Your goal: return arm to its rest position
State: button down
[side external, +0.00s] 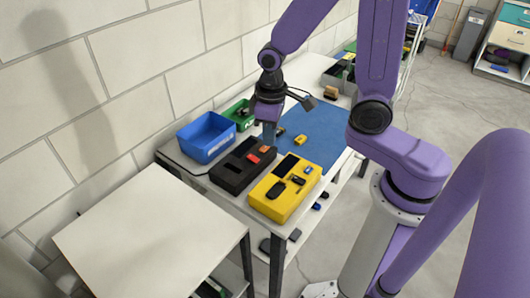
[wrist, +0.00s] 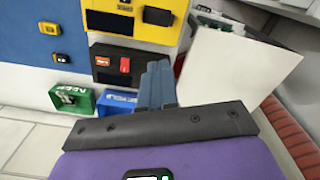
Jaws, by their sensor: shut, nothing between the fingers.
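My gripper (side external: 269,132) hangs from my purple arm over the table, above the left edge of the blue mat (side external: 318,128). Its blue-grey fingers are together and hold nothing. In the wrist view, the shut fingers (wrist: 158,85) point out toward the black tray and the blue bin, with no object between them.
A blue bin (side external: 206,136), green bin (side external: 240,113), black tray (side external: 228,178) and yellow tray (side external: 276,205) with small items stand near my gripper. Small yellow items (side external: 300,140) lie on the mat. A block wall (side external: 150,50) runs behind; a white-topped table (side external: 140,235) stands at front left.

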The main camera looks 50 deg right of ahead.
jog(key=s+r+n, duration=0.3)
jog(key=s+n, duration=0.1)
jog(key=s, duration=0.4)
jog(key=s+r+n, duration=0.4)
jog(key=s, duration=0.4)
jog(key=shift+s+a, duration=0.15)
jog(key=shift+s, duration=0.15)
jog(key=shift+w, duration=0.15)
jog(key=n, duration=0.6)
send_over(296, 178)
notch_tip(296, 178, down, 10)
jog(key=shift+r, duration=0.25)
jog(key=shift+f, duration=7)
